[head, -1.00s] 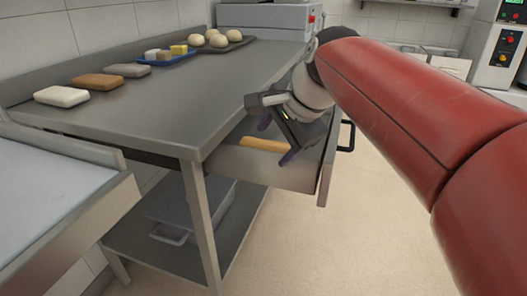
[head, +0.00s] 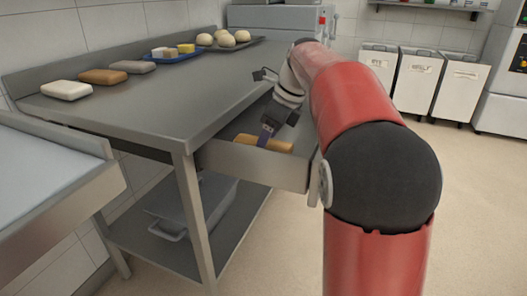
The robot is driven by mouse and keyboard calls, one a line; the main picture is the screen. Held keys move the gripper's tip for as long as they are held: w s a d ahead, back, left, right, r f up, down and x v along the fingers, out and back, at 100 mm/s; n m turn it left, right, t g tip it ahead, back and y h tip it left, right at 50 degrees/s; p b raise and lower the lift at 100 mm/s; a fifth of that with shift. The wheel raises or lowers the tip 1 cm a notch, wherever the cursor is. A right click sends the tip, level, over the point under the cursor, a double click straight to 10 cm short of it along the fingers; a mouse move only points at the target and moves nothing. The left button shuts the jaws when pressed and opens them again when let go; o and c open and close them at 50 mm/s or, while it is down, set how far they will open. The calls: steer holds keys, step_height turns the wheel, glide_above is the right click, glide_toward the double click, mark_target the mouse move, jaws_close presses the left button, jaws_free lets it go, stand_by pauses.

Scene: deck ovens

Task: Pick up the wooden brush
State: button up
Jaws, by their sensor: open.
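The wooden brush (head: 279,146) is a tan wooden piece lying in the open drawer (head: 250,166) under the steel table; the drawer front hides its lower part. My gripper (head: 267,136) points down into the drawer over the brush, with a purple fingertip in front of the wood. It is open. Whether a finger touches the brush I cannot tell; the far finger is hidden.
On the steel table (head: 190,112), bar-shaped blocks (head: 66,90) stand at the left, a blue tray (head: 187,57) and a dark tray with dough balls (head: 225,39) at the back. White bins (head: 416,80) stand behind at right. Floor at right is clear.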

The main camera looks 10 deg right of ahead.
steer(key=x, duration=0.3)
steer(key=shift+a+f, duration=0.1)
steer(key=shift+f, duration=0.2)
steer(key=shift+c, duration=0.2)
steer(key=c, duration=1.2)
steer(key=shift+r, duration=0.3)
